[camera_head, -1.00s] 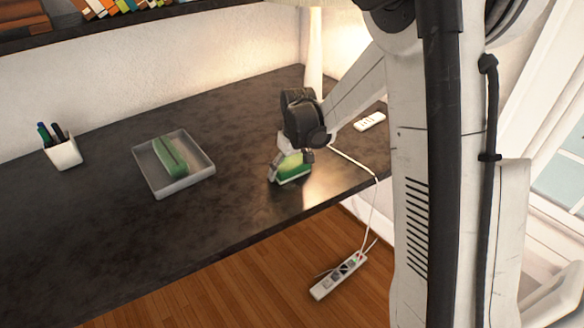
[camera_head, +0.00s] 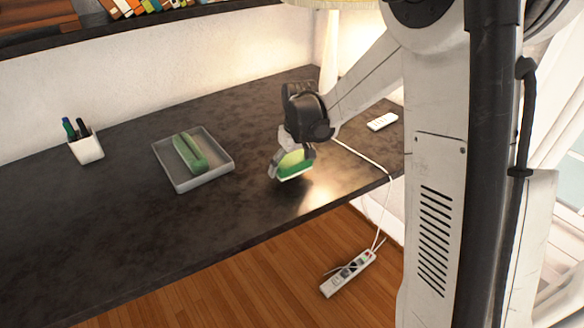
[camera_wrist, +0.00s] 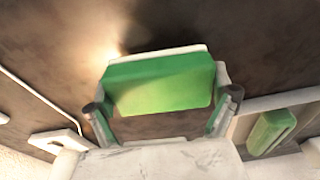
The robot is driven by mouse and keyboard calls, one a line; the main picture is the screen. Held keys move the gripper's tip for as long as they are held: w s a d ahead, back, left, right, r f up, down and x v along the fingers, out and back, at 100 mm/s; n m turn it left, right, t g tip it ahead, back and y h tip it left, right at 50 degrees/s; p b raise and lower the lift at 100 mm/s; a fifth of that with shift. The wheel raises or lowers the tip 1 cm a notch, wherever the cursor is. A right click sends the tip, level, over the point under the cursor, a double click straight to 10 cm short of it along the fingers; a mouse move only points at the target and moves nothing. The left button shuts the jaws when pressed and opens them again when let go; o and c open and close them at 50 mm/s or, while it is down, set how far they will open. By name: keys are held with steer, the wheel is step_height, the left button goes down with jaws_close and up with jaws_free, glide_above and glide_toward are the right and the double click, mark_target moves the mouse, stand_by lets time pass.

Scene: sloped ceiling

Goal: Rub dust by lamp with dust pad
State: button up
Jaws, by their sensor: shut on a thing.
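My gripper (camera_head: 292,168) is shut on a green dust pad (camera_head: 295,162) with a pale edge, over the dark desk (camera_head: 240,215) near the lamp. The wrist view shows the pad (camera_wrist: 165,82) between the fingers. I cannot tell whether its underside touches the desk. The lamp (camera_head: 329,50) stands at the back of the desk, its stem partly behind my arm and its shade cut off at the top edge. A bright glare lies on the desk beside the pad. I cannot make out any dust.
A grey tray (camera_head: 226,171) holding another green block (camera_head: 190,152) lies left of my gripper. A white pen cup (camera_head: 88,150) stands farther left. A white remote-like object (camera_head: 382,121) and a cable (camera_head: 360,153) lie to the right. A power strip (camera_head: 348,274) is on the wooden floor.

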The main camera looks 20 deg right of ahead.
mark_target(291, 159)
steer(key=shift+r+p, duration=1.1)
steer(key=shift+r, duration=1.2)
